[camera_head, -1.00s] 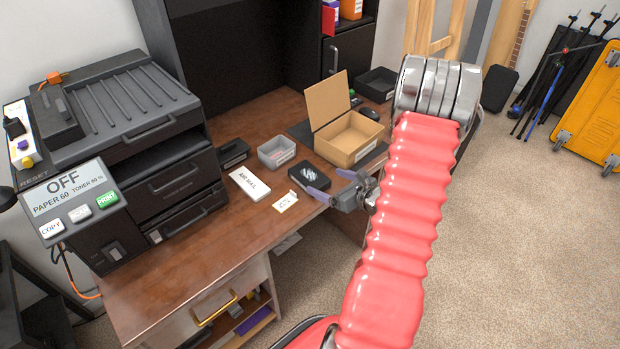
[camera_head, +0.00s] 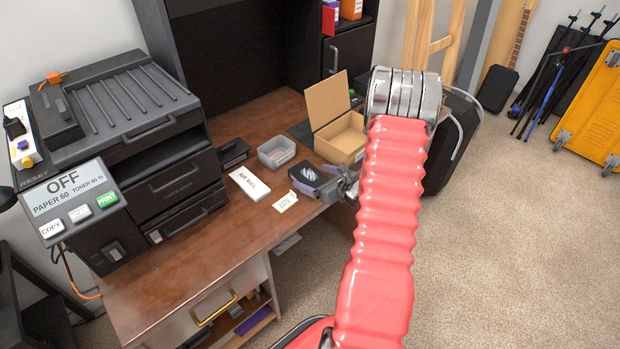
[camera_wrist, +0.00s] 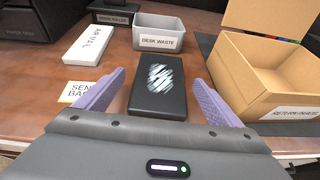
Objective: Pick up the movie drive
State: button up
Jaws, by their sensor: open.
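A black rectangular drive with a white patterned print on top (camera_head: 307,174) lies flat on the desk near its front edge, and I take it to be the movie drive. It also shows in the wrist view (camera_wrist: 157,77), in the middle. My gripper is open, with purple fingers (camera_wrist: 156,84), one on each side of the drive's near part in that view. The drive is between the fingers in the picture; I cannot tell whether they touch it or how far above the desk they are. In the head view my arm partly hides the gripper.
A white AIR MAIL box (camera_head: 249,184) and a SEND BACK label (camera_wrist: 82,91) lie left of the drive. An open cardboard RETURN box (camera_wrist: 268,77) stands to the right. A large printer (camera_head: 150,150) fills the desk's left.

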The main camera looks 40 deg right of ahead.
aim_at(310, 174)
jog(key=shift+x, duration=1.7)
jog(key=shift+d, duration=0.1)
jog(key=c, duration=1.9)
jog(key=shift+r, duration=5.05)
